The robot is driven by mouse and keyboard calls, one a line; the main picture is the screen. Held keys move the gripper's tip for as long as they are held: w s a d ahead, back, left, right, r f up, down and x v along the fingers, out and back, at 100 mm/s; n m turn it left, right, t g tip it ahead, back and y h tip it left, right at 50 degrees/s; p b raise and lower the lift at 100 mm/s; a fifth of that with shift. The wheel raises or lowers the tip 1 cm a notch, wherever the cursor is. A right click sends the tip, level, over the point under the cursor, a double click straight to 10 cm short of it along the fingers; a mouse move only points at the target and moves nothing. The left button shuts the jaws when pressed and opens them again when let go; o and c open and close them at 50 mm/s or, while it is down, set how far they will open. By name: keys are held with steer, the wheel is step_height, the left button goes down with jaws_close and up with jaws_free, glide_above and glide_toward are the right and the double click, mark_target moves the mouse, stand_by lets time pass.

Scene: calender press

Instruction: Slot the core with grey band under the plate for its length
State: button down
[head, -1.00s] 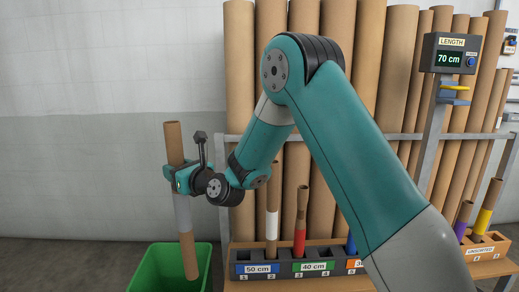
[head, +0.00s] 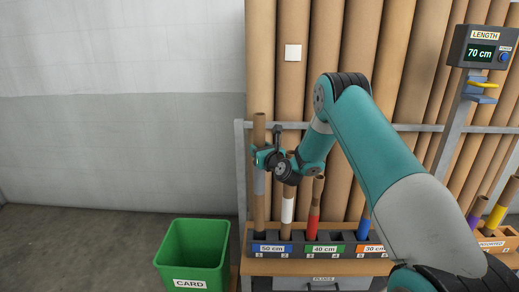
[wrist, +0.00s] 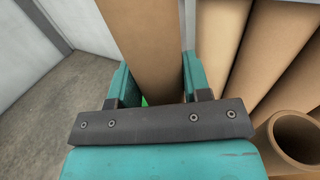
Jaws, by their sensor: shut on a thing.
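The brown cardboard core with a grey band (head: 259,205) is upright in my gripper (head: 262,157), which is shut on it above the band. In the wrist view the core (wrist: 146,45) runs between the two teal fingers. The length display (head: 481,52) reads 70 cm.
The white-banded core (head: 288,208), red-banded core (head: 314,215) and blue-banded core (head: 364,222) stand in the rack close to the right. A green CARD bin (head: 190,262) stands at left. Tall tubes lean behind a grey rail. Purple- and yellow-banded cores are at far right.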

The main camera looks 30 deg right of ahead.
steer(key=shift+f+b, duration=1.25)
steer(key=shift+f, duration=0.1)
steer(key=b, duration=0.4)
glide_above(262, 184)
steer(key=w, duration=0.2)
steer(key=shift+s+f, duration=0.1)
steer(key=shift+f, duration=2.85)
steer(key=shift+f+b, duration=1.3)
steer(key=shift+f, duration=1)
steer(key=shift+c, duration=2.4)
jaws_free()
steer(key=shift+f, duration=0.1)
steer(key=shift+s+f+b, duration=0.1)
steer(key=shift+s+b, duration=0.2)
steer(key=shift+s, duration=0.3)
steer(key=s+a+b, duration=0.1)
steer(key=s+b, duration=1.5)
